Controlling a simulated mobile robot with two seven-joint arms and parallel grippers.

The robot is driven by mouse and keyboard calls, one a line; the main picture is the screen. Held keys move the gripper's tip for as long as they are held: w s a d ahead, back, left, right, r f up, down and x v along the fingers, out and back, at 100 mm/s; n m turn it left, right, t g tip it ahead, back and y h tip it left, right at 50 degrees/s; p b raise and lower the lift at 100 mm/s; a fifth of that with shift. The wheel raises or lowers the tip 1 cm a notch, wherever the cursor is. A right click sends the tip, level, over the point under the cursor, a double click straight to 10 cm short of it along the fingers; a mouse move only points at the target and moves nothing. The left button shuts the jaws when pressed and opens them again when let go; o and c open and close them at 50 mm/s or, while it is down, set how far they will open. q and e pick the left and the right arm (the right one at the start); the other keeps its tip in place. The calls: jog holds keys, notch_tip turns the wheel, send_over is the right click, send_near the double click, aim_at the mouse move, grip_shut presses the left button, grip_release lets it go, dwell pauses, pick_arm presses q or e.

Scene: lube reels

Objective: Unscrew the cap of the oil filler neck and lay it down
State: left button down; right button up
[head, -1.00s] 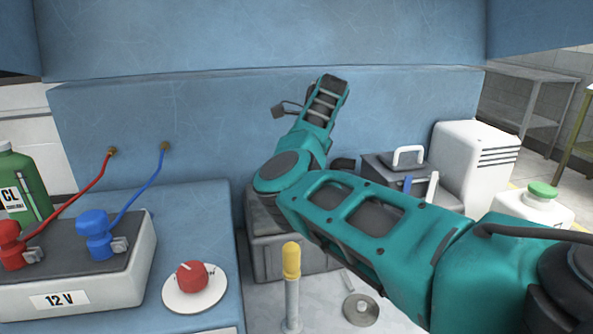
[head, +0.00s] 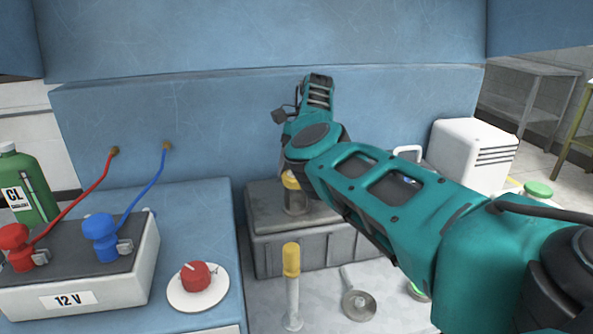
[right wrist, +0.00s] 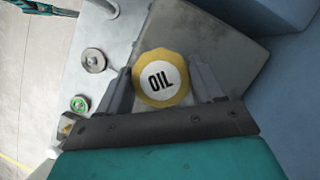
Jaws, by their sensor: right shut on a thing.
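The yellow-rimmed cap marked OIL (right wrist: 160,78) is between the fingers of my right gripper (right wrist: 162,88), which is shut on it. In the head view the yellow cap (head: 291,181) sits at the top of the grey filler neck (head: 296,203), on the grey engine block (head: 290,245). I cannot tell whether its thread is engaged. My left gripper is not in view.
A yellow-topped dipstick (head: 291,262) stands in front of the block. A round metal piece with a stem (head: 358,303) lies beside it. A red knob (head: 195,276) and a 12 V battery (head: 75,290) are at left. A white box (head: 470,155) stands at right.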

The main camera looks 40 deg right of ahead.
jog(key=n, duration=0.1)
jog(key=n+g, duration=0.1)
jog(key=n, duration=0.1)
jog(key=shift+a+f, duration=0.2)
jog(key=shift+f, duration=0.1)
jog(key=o, duration=1.1)
jog(key=shift+d+r, duration=0.1)
jog(key=shift+o, duration=0.4)
jog(key=shift+r, duration=0.1)
